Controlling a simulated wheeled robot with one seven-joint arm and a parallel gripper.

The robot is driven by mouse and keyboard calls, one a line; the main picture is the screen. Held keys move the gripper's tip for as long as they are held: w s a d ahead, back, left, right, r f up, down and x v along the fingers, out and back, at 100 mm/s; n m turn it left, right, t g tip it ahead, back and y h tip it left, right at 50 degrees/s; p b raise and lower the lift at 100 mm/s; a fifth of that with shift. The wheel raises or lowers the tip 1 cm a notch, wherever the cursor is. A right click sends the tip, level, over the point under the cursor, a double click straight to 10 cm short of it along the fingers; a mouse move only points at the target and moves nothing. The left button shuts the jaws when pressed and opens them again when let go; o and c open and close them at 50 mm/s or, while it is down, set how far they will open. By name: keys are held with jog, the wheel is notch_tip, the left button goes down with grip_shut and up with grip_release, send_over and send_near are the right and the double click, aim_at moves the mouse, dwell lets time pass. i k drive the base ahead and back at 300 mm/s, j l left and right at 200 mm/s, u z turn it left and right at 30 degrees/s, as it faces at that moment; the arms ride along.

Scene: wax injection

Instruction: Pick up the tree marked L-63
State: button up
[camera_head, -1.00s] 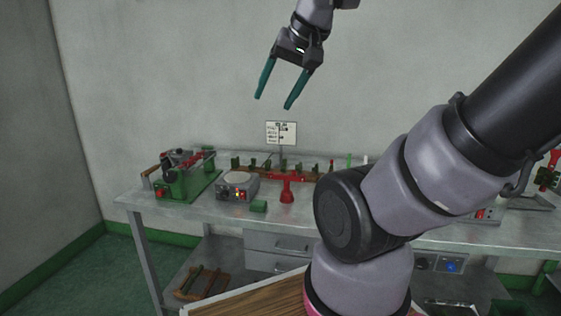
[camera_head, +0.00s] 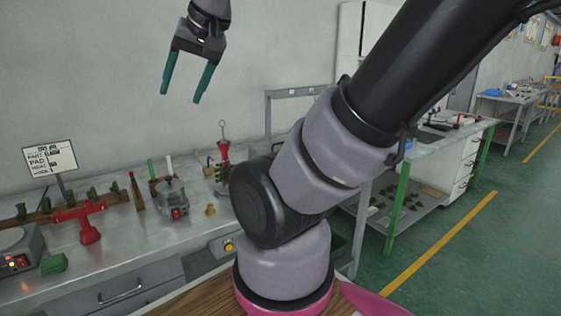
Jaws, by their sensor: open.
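My gripper (camera_head: 180,97) is open and empty, high in front of the wall and above the steel bench (camera_head: 122,240). Its two green fingers point down and stand well apart. No marking L-63 can be read in this view. Several small green pieces (camera_head: 413,196) lie on a low shelf to the right, too small to make out.
My arm covers the middle. Open green floor (camera_head: 475,270) with a yellow line lies to the right.

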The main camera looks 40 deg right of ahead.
aim_at(223, 167)
jog(key=z, duration=0.7)
jog(key=i+j, duration=0.1)
jog(key=j, duration=0.25)
jog(key=j+u, duration=0.1)
jog(key=j, duration=0.2)
jog(key=i+j, duration=0.15)
jog(key=j, duration=0.2)
jog(key=i+j+u, duration=0.15)
jog(key=j, duration=0.2)
